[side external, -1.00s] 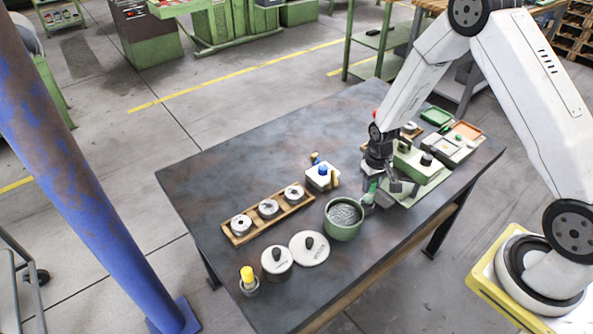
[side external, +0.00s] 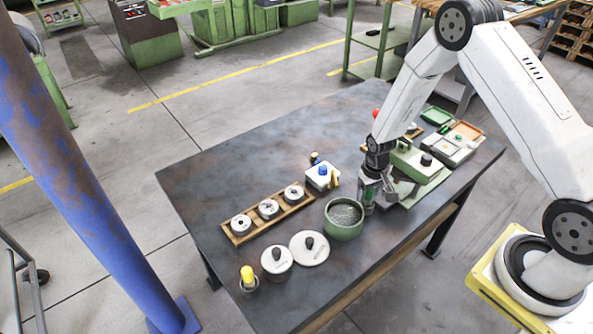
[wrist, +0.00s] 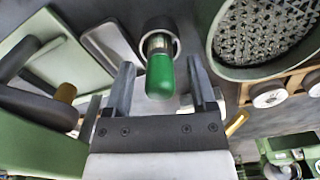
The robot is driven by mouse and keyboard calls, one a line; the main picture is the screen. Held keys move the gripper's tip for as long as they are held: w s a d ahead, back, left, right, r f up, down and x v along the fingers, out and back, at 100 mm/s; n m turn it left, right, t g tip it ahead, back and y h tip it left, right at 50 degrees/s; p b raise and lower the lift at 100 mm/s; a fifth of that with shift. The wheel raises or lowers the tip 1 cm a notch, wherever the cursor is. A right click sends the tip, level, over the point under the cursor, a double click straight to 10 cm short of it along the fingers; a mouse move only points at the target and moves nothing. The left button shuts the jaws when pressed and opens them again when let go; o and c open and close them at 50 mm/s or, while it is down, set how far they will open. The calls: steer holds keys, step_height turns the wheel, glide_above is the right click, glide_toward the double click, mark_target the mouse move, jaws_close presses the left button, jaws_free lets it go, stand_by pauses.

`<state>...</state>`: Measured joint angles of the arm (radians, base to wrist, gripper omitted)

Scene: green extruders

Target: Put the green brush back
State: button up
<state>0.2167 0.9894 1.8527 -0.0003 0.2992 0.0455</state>
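The green brush (wrist: 160,72) stands in a small metal cup (wrist: 172,26), its rounded green handle end toward the wrist camera. My gripper (wrist: 160,66) is open, with one finger on each side of the handle. A gap shows between each finger and the brush in the wrist view, so it is not clamped. In the side view my gripper (side external: 368,198) is low over the table's right front part, at the cup, and mostly hides brush and cup.
A green pot (side external: 343,229) with a mesh-like top stands close left of my gripper. A green machine block (side external: 415,165) is close on the right. Round lidded pieces (side external: 309,249), a wooden rack (side external: 240,236) and a yellow-handled brush (side external: 248,274) lie further left. The table's back left is clear.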

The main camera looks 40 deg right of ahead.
steer(key=shift+r, duration=0.1)
stand_by(0.3)
step_height(320, 180, up, 12)
stand_by(0.9)
steer(key=shift+r, duration=0.1)
stand_by(0.4)
steer(key=s+a+r+n+t, duration=0.2)
steer(key=s+a+r, duration=0.6)
steer(key=s, duration=0.4)
steer(key=shift+a+r+n+t, duration=0.3)
steer(key=shift+a+r+n, duration=0.15)
steer(key=shift+r, duration=0.3)
